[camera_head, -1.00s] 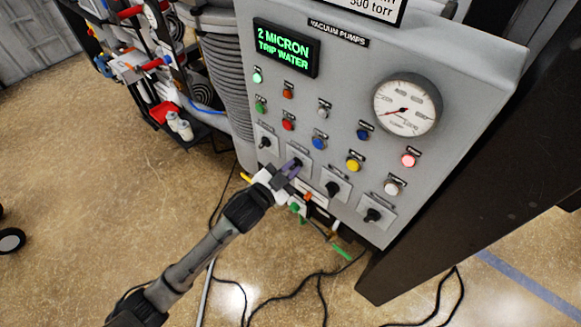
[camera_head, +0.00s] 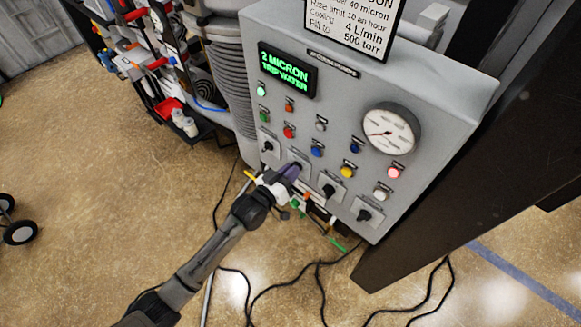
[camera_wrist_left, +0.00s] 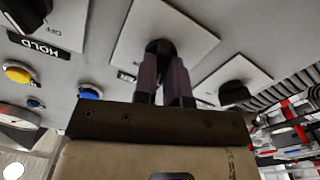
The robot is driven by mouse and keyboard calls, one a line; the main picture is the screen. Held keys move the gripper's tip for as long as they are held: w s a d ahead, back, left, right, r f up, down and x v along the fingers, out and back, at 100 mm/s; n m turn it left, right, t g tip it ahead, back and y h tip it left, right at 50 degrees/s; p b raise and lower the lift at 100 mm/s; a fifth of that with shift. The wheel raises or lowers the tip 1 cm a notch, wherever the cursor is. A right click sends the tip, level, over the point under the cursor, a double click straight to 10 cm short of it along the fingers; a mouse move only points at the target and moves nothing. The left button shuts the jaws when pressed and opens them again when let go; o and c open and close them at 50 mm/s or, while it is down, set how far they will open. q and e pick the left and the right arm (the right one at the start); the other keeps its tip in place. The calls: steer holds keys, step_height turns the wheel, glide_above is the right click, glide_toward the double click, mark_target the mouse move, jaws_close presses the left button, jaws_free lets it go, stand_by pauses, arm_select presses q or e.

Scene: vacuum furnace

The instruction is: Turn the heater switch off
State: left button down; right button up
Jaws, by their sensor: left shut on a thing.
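The grey control panel (camera_head: 405,92) carries a row of black rotary switches on pale plates. My left gripper (camera_head: 290,172) is at the second switch from the left. In the left wrist view its two purple fingers (camera_wrist_left: 163,80) are shut on the black knob (camera_wrist_left: 158,47) of that switch, one on each side. The fingers hide most of the knob, so its angle is unclear. The label of this switch is too hidden to read, so I cannot tell whether it is the heater switch. My right gripper is not in view.
Other switch knobs sit close on both sides, on the left (camera_head: 268,146) and right (camera_head: 329,191). Coloured buttons, such as a yellow one (camera_head: 347,172), a round gauge (camera_head: 391,130) and a green-lettered display (camera_head: 287,69) are above. Cables (camera_head: 300,283) lie on the floor.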

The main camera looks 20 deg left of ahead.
arm_select(q)
steer(key=shift+n+p, duration=0.35)
steer(key=shift+n, duration=0.65)
steer(key=c, duration=1.2)
jaws_free()
steer(key=v, duration=1.3)
steer(key=shift+s+a, duration=0.25)
steer(key=shift+s, duration=0.1)
